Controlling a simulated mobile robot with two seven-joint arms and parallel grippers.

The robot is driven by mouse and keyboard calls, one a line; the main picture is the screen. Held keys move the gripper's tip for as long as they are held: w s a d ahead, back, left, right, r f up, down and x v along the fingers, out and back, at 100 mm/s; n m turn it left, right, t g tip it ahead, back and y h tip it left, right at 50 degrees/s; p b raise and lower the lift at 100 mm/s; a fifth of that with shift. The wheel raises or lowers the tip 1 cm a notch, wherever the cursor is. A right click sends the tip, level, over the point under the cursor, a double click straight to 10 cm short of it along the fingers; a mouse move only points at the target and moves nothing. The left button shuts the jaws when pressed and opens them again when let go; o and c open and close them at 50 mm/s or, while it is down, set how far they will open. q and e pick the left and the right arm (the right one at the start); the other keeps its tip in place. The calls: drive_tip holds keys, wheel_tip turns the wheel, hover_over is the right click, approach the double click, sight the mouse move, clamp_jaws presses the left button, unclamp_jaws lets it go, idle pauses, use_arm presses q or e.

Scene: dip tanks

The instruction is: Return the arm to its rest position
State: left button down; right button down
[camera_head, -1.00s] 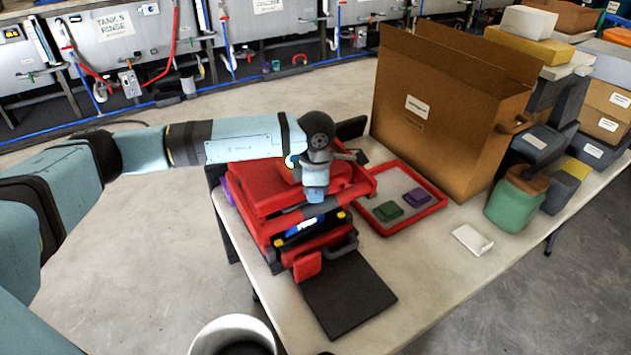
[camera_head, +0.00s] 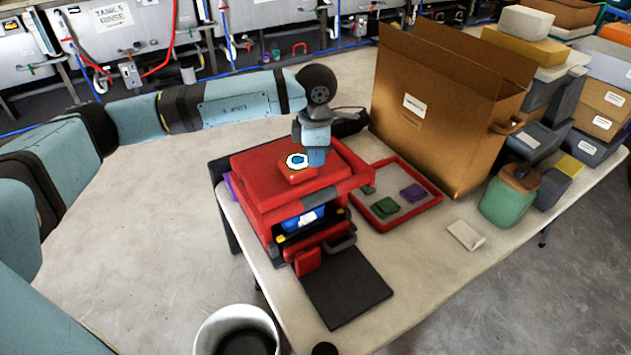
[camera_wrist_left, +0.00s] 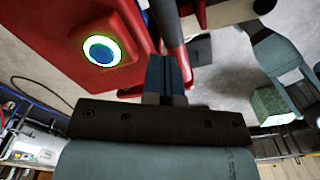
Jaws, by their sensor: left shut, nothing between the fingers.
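My left arm reaches in from the left in the head view. My left gripper (camera_head: 317,157) hangs above the top of the red machine, near its round white-and-blue button (camera_head: 297,161). In the left wrist view its fingers (camera_wrist_left: 167,75) are together and hold nothing. The red machine (camera_head: 262,172) also fills the upper left of that view, with the lit button beside the fingers. I cannot tell the exact gap between the gripper and the machine. My right gripper is not in view.
A red-rimmed tray (camera_head: 438,198) with green and purple pieces lies right of the machine. A tall cardboard box (camera_head: 440,110), a green jar (camera_head: 507,200) and stacked boxes stand beyond. A black mat (camera_head: 345,287) lies in front. Open floor lies left of the table.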

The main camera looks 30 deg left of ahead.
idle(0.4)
use_arm(q)
drive_tip(key=s+d+f+g+h+p, duration=0.15)
drive_tip(key=s+d+h, duration=0.25)
drive_tip(key=d, duration=0.4)
drive_tip(key=s+d+f+g+h+p, duration=0.1)
drive_tip(key=s+d+f+h, duration=0.2)
drive_tip(key=d, duration=0.4)
drive_tip(key=s+d+r+n+t+h+p, duration=0.2)
drive_tip(key=s+d+r+n+h, duration=0.4)
drive_tip(key=d+n+h, duration=0.5)
drive_tip(key=a+f+n+t+y+p, duration=0.2)
drive_tip(key=a+f+n+t+y, duration=0.25)
drive_tip(key=n+t, duration=0.6)
drive_tip(key=a+f+n+t+y+p, duration=0.2)
drive_tip(key=a+f+n+t+y, duration=0.3)
drive_tip(key=n, duration=1)
drive_tip(key=s+a+f+n+g+y, duration=0.2)
drive_tip(key=s+a+f+n, duration=0.1)
drive_tip(key=s+f+n, duration=0.1)
drive_tip(key=s+a+f+n+g+y+p, duration=0.1)
drive_tip(key=s+a+f+n+g+y, duration=0.1)
drive_tip(key=s+f, duration=0.5)
drive_tip(key=shift+s+a+n+y, duration=0.75)
drive_tip(key=shift+s+a+n, duration=0.3)
drive_tip(key=shift+s+n, duration=0.15)
